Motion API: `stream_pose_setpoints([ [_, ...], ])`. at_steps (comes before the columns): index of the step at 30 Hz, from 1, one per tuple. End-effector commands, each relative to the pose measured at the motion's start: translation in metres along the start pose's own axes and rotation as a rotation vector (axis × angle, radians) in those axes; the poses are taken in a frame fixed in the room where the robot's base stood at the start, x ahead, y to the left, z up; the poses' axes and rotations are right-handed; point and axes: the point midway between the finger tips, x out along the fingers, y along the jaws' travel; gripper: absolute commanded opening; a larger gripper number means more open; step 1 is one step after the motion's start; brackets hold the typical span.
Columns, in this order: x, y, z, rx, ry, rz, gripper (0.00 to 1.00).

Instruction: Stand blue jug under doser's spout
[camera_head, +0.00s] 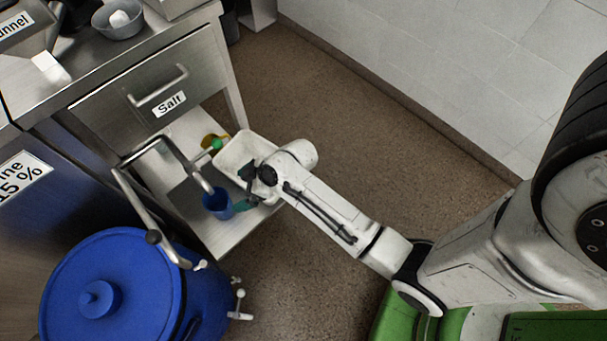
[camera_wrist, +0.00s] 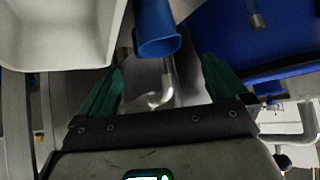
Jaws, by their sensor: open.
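The blue jug (camera_head: 217,204) stands on the low metal shelf at the cabinet's foot. A bent metal pipe, seemingly the doser's spout (camera_head: 199,179), ends just above or beside the jug in the head view; I cannot tell whether it is directly over it. My gripper (camera_head: 243,189) is open beside the jug, on its right. In the wrist view the jug (camera_wrist: 157,38) appears beyond and between the green fingertips (camera_wrist: 162,68), with no clear contact. A curved metal pipe (camera_wrist: 163,90) also shows between the fingers there.
A white basket (camera_head: 232,160) stands close behind my gripper and also fills the wrist view's upper left (camera_wrist: 100,25). A lidded blue barrel (camera_head: 70,270) stands at front left. A drawer marked Salt (camera_head: 140,110) overhangs the shelf (camera_head: 232,232). The floor to the right is clear.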

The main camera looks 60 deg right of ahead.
Motion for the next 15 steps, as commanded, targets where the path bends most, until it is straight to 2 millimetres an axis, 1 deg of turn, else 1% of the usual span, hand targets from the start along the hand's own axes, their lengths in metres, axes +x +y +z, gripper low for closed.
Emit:
stream_pose_setpoints([
  [2, -0.012, -0.013, 0.01, 0.021, -0.059, -0.012, 1.0],
  [5, -0.045, -0.036, 0.033, 0.088, -0.205, -0.01, 1.0],
  [6, -0.063, -0.044, 0.044, 0.125, -0.275, 0.005, 1.0],
  [8, -0.093, -0.054, 0.059, 0.187, -0.377, 0.045, 1.0],
  [9, -0.113, -0.059, 0.067, 0.228, -0.439, 0.079, 1.0],
  [12, -0.159, -0.067, 0.084, 0.328, -0.559, 0.172, 1.0],
  [15, -0.19, -0.071, 0.093, 0.399, -0.627, 0.249, 1.0],
])
